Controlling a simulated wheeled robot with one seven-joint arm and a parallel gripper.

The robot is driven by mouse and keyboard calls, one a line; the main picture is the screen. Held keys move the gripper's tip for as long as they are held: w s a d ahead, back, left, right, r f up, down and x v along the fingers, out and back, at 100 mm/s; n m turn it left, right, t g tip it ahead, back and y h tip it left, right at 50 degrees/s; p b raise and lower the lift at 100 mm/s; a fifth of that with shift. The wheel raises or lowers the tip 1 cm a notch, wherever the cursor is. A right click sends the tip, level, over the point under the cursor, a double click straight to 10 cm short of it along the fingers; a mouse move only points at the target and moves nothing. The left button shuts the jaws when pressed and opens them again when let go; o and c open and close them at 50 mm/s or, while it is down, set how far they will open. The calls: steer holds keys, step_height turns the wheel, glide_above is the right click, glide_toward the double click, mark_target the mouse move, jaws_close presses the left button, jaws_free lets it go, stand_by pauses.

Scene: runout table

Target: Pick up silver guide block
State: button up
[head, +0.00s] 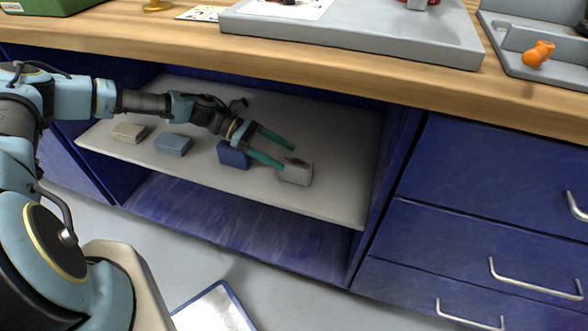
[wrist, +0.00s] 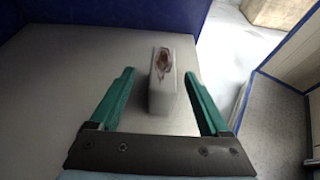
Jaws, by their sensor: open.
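The silver guide block (head: 296,172) is a light grey block with a brown mark on its top. It rests on the shelf under the table, the rightmost of the blocks in the head view. My gripper (head: 288,157) is open, its two teal fingers pointing at this block from the left. In the wrist view the silver guide block (wrist: 162,84) stands ahead between the lines of the two fingers of my gripper (wrist: 160,82), with nothing gripped. In the head view the near fingertip is close to the block; I cannot tell whether it touches.
On the same shelf (head: 330,198) stand a dark blue block (head: 233,156), a grey-blue block (head: 173,144) and a beige block (head: 129,132) to the left. The wooden tabletop (head: 350,78) overhangs the shelf. Blue drawers (head: 480,210) are at the right. The shelf right of the silver block is bare.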

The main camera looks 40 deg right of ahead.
mark_target(294, 161)
steer(key=shift+x, duration=2.3)
steer(key=shift+s+a+r, duration=0.1)
steer(key=shift+s+a, duration=0.05)
jaws_close()
